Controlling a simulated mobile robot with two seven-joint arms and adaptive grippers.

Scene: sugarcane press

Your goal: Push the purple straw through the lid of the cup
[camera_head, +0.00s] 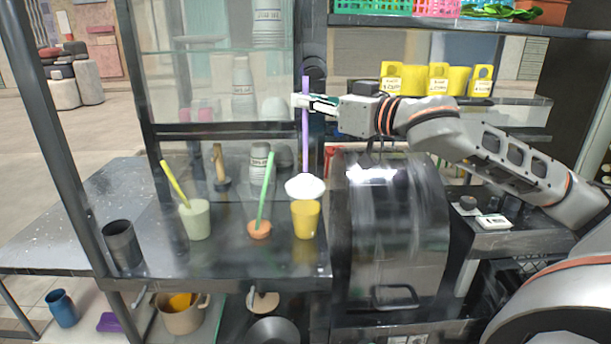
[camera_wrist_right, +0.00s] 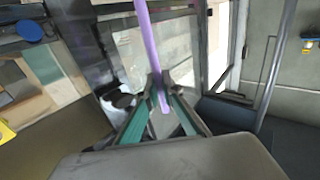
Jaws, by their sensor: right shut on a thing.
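The purple straw (camera_head: 305,140) is upright in the head view. My right gripper (camera_head: 305,102) is shut on its upper part, with a short length of straw showing above the fingers. The wrist view shows the straw (camera_wrist_right: 150,45) between the two fingertips (camera_wrist_right: 160,90). The yellow cup (camera_head: 306,220) stands on the counter with a white domed lid (camera_head: 305,187) on top. The straw's lower end is directly above the lid in the picture; I cannot tell whether it touches. My left gripper is in neither view.
A pale green cup (camera_head: 195,220) holds a yellow straw. A small orange pot (camera_head: 260,231) with a green straw stands next to the yellow cup. A dark cup (camera_head: 122,244) is at the counter's left. The large metal press (camera_head: 390,230) stands close on the right.

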